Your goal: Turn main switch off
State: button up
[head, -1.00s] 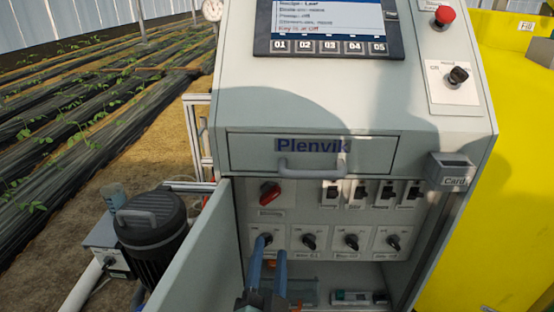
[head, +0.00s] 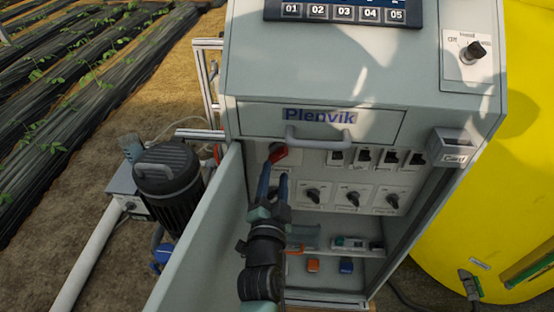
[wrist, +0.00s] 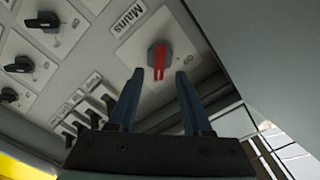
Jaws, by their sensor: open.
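The main switch is a red rotary handle (head: 279,153) on a light plate at the upper left inside the open cabinet. In the wrist view the red handle (wrist: 160,61) sits on a grey round base, beside a label reading "Mains". My gripper (head: 274,174) is open, with its two blue fingers just in front of and below the switch in the head view. In the wrist view the fingertips (wrist: 159,75) lie on either side of the handle's near end. No contact is visible, and the exact gap in depth cannot be told.
The cabinet door (head: 205,235) stands open to the left of my arm. Breakers (head: 364,157) and several black knobs (head: 352,198) are to the right and below. A black pump motor (head: 168,178) stands outside at left.

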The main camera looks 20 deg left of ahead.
aim_at(277, 159)
jog(key=shift+x, duration=2.3)
grip_shut()
